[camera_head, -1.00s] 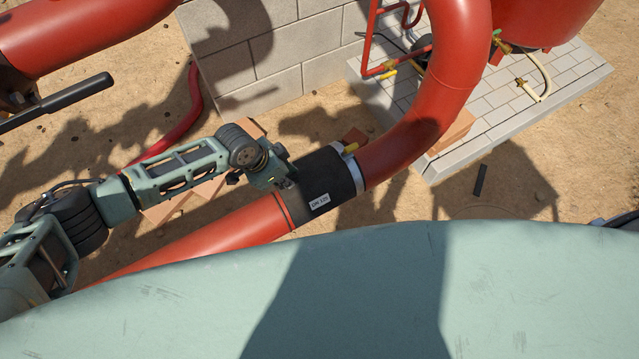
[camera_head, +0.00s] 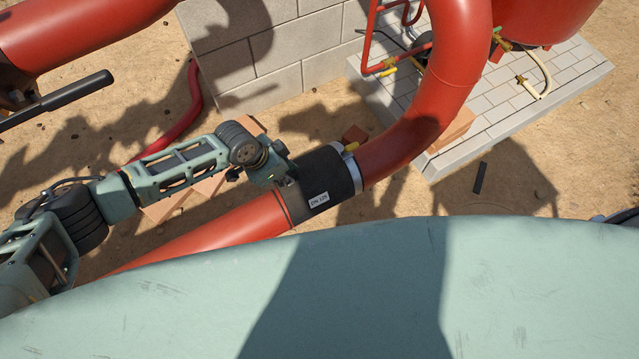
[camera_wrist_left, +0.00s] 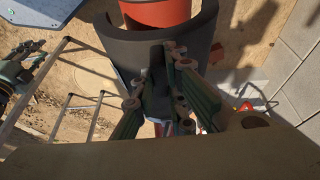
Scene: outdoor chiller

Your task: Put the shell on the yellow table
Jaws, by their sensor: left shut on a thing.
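The shell (camera_head: 322,172) is a black curved piece with a small white label, at the red pipe (camera_head: 225,228) in the head view. In the left wrist view the shell (camera_wrist_left: 130,52) shows as a dark half ring beside the pipe, with a gap between them. My left gripper (camera_head: 284,179) is shut on the shell's left edge. Its fingers (camera_wrist_left: 168,95) reach the shell's rim in the wrist view. I cannot tell whether the shell touches the pipe. I cannot make out a yellow table. My right gripper is not clearly seen.
A silver band (camera_head: 347,170) with a yellow part lies at the shell's right end. A block wall (camera_head: 270,55) and a paved plinth (camera_head: 500,110) stand behind. Bricks (camera_head: 165,208) lie under my left arm. Metal rails (camera_wrist_left: 68,100) stand at left in the wrist view.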

